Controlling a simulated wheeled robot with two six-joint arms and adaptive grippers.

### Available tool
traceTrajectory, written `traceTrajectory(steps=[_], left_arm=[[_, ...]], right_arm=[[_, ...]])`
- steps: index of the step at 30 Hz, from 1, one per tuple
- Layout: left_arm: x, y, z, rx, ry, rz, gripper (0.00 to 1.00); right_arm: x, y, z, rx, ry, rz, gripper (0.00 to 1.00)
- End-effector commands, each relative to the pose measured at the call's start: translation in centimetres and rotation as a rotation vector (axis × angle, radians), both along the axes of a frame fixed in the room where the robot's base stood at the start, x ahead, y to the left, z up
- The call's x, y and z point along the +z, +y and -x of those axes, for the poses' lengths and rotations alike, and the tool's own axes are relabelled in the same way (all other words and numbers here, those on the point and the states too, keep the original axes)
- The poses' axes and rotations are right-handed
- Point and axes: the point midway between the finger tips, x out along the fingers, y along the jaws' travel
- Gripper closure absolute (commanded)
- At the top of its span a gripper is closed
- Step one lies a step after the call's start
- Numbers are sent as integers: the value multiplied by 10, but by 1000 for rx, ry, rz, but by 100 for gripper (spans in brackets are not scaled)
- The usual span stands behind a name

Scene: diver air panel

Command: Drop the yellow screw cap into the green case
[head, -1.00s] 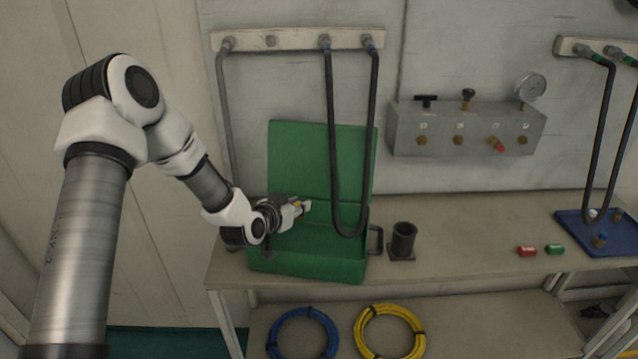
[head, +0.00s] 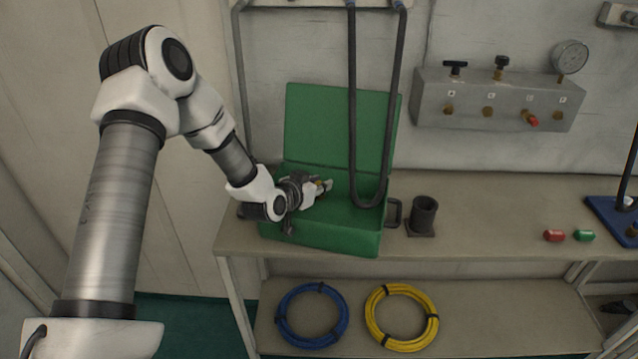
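The green case (head: 322,236) stands open on the workbench, its lid (head: 338,125) raised at the back. My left gripper (head: 321,189) reaches in from the left and is inside or just over the case's opening. A small patch of the yellow screw cap (head: 319,184) shows between its fingers, which look shut on it. The fingers hide most of the cap, and the gap to the case floor cannot be judged. My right gripper is not in view.
A black hose (head: 354,110) hangs in a loop in front of the case's right part. A dark cup-like holder (head: 424,214) stands right of the case. Red (head: 554,236) and green (head: 583,235) caps lie farther right, near a blue tray (head: 606,214).

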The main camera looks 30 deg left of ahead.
Motion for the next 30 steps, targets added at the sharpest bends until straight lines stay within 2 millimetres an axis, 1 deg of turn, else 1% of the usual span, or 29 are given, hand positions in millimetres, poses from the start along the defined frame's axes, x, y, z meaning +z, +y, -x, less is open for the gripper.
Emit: traceTrajectory(steps=[1,2,10,14,17,21,24,27,30], left_arm=[[0,0,0,0,0,0,52],[0,0,0,0,0,0,47],[0,0,1,0,0,0,47],[4,1,9,2,0,3,47],[11,0,27,4,-1,7,47],[26,-1,62,4,-1,11,47],[36,-2,85,3,-2,13,47],[41,0,98,6,-2,7,47],[44,-1,106,3,-1,5,47]], right_arm=[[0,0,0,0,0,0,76],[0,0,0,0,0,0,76],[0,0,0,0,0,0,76],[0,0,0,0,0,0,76],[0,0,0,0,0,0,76],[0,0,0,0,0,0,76],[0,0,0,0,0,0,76],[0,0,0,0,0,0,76],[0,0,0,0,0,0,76]])
